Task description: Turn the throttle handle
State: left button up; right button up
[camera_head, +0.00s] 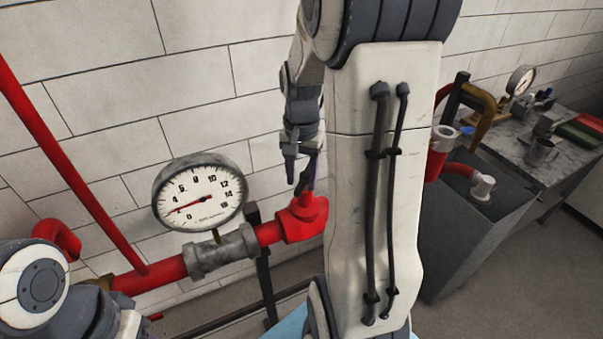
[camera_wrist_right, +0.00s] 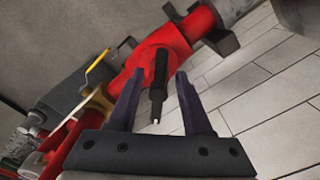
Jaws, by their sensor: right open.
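The throttle handle (camera_wrist_right: 157,85) is a dark lever standing out from a red valve body (camera_wrist_right: 166,45) in the right wrist view. The same red valve body (camera_head: 302,218) sits on the pipe in the head view, just below my right gripper (camera_head: 300,172). My right gripper (camera_wrist_right: 158,78) is open, with one finger on each side of the handle. The handle lies between the fingers, with visible gaps on both sides. In the head view the fingers and handle overlap, and my right arm covers the pipe beyond the valve. My left gripper is out of view.
A round pressure gauge (camera_head: 200,193) stands on a grey fitting (camera_head: 221,252) left of the valve. A red pipe (camera_head: 92,190) slants upward at left. A brick wall (camera_head: 130,90) is close behind. A metal bench (camera_head: 540,160) with several items stands at right.

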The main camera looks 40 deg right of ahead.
aim_at(302, 182)
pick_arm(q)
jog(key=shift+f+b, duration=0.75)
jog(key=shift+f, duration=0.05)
pick_arm(e)
notch_tip(302, 182, up, 10)
jog(key=shift+r, duration=0.25)
